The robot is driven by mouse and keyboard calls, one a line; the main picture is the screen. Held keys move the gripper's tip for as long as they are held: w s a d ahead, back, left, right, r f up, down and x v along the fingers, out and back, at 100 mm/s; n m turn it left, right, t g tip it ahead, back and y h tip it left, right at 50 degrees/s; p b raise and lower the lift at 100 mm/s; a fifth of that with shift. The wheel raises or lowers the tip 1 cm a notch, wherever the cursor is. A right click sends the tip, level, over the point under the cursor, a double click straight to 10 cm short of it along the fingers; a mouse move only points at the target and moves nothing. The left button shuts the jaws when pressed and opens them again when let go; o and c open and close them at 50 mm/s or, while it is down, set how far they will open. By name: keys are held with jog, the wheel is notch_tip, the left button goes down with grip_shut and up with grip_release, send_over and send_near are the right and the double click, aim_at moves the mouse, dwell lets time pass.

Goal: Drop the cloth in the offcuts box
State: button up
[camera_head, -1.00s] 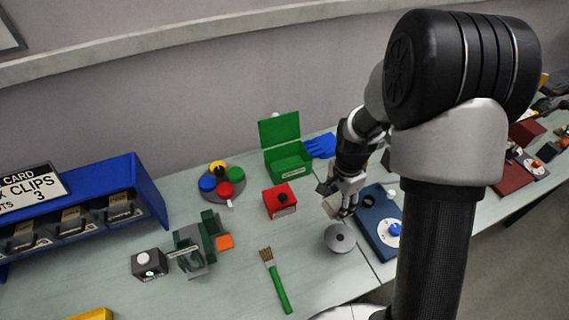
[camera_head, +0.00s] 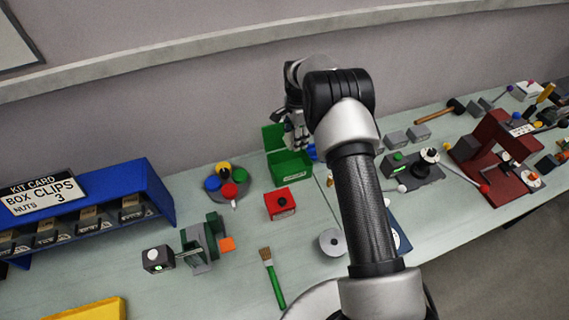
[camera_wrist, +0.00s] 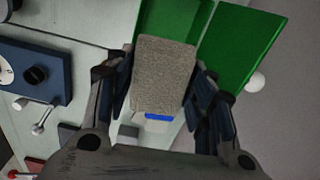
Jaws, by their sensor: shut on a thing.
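The cloth (camera_wrist: 163,75) is a grey-beige, rough-textured rectangle in the wrist view. My gripper (camera_wrist: 160,90) is shut on it, with a dark finger at each side. In the head view my gripper (camera_head: 300,143) hangs over the open green box, in front of its raised lid. The cloth cannot be made out there. The green box (camera_head: 290,170) has a pale label, too small to read, on its front. In the wrist view the cloth covers part of the box (camera_wrist: 152,20), and the lid (camera_wrist: 240,45) stands at the right.
A red box (camera_head: 280,205) with a black knob stands in front of the green box. A round rack with coloured discs (camera_head: 226,183) is to its left. A blue item (camera_head: 313,152) lies to its right, partly hidden. A grey disc (camera_head: 332,242) lies nearer me.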

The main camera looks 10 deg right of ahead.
notch_tip(320, 180, down, 6)
jog(key=shift+r+b, duration=0.1)
jog(key=shift+b, duration=0.85)
jog(key=o, duration=1.3)
notch_tip(320, 180, up, 12)
jog(key=shift+f, duration=0.1)
